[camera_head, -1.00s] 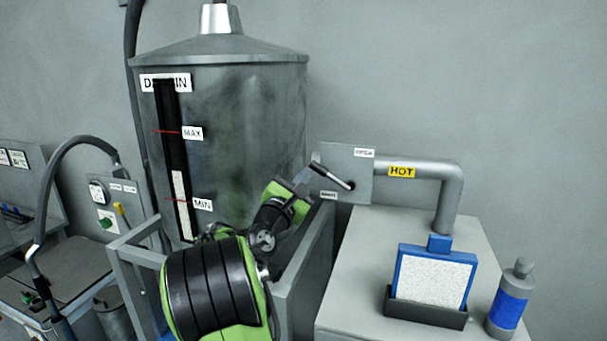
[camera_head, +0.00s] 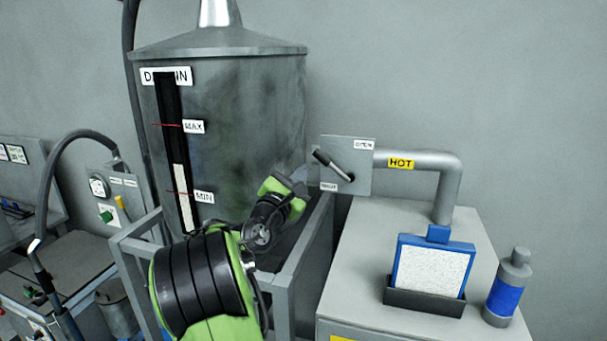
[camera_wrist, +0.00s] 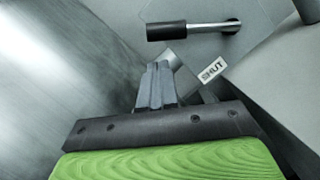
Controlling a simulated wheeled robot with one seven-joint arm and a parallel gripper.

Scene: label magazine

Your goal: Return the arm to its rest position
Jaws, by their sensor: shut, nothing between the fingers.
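My gripper (camera_head: 303,175) is at the right side of the tank, just left of the valve plate (camera_head: 358,149). In the wrist view its two fingers (camera_wrist: 157,88) are together with nothing between them. The valve lever (camera_head: 330,163) has a black grip and slopes up to the left from its pivot, between the OPEN and SHUT labels. In the wrist view the lever (camera_wrist: 190,29) lies beyond the fingertips, and a gap shows between them. The SHUT label (camera_wrist: 212,69) is to the right of the fingers.
The drain tank (camera_head: 240,120) stands behind my arm, with a grey frame (camera_head: 133,250) around its base. A pipe marked HOT (camera_head: 425,161) runs right from the plate. A cabinet (camera_head: 365,235) carries a blue-framed white panel (camera_head: 432,270) in a holder and a blue-banded bottle (camera_head: 506,288).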

